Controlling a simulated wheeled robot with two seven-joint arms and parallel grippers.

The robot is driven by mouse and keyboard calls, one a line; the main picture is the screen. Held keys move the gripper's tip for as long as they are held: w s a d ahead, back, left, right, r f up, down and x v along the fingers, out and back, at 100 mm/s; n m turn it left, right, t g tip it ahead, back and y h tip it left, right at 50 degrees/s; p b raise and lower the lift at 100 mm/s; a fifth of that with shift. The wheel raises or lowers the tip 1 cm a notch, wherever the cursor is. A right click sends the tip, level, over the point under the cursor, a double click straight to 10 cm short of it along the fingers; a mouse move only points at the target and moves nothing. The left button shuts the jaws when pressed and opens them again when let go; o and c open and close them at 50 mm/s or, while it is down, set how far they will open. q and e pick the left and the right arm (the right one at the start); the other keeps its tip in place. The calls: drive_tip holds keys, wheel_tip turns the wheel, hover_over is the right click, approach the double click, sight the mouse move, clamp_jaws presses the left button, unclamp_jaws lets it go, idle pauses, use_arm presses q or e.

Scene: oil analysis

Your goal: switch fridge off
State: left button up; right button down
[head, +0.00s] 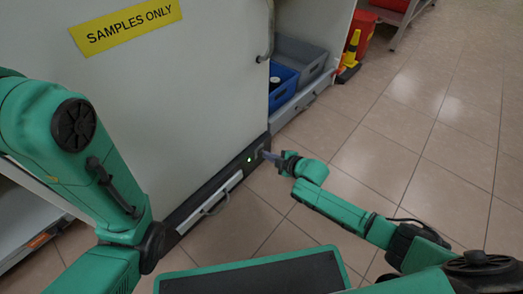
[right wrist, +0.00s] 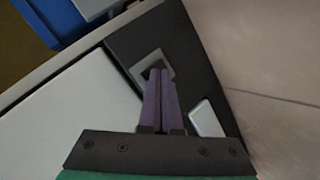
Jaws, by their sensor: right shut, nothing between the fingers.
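The fridge (head: 165,95) is a large pale cabinet with a yellow "SAMPLES ONLY" label, seen from above in the head view. A small green light (head: 250,159) glows on the dark strip along its base. My right gripper (head: 267,155) is at the right end of this strip. In the right wrist view its purple fingers (right wrist: 158,72) are shut together, with nothing between them. Their tips are at a grey-framed square switch (right wrist: 151,62) on the dark panel and partly cover it. I cannot tell whether they press it. My left arm shows at the left, but its gripper is out of view.
A blue crate (head: 283,83) and a grey crate (head: 300,57) sit in the unit beyond the fridge. A yellow and black object (head: 350,56) stands farther back. The tiled floor (head: 420,120) at the right is clear.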

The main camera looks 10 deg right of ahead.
drive_tip(key=shift+w+a, duration=0.25)
drive_tip(key=shift+w, duration=0.05)
idle(0.8)
drive_tip(key=shift+s+d+p, duration=0.3)
drive_tip(key=shift+s+p, duration=0.05)
drive_tip(key=shift+s+d, duration=0.15)
drive_tip(key=shift+s, duration=0.05)
drive_tip(key=s+d+p, duration=0.1)
drive_tip(key=s+d, duration=0.1)
drive_tip(key=s+d+p, duration=0.1)
drive_tip(key=shift+s+d+f+p, duration=0.1)
drive_tip(key=shift+s+f+p, duration=0.25)
drive_tip(key=shift+s, duration=0.05)
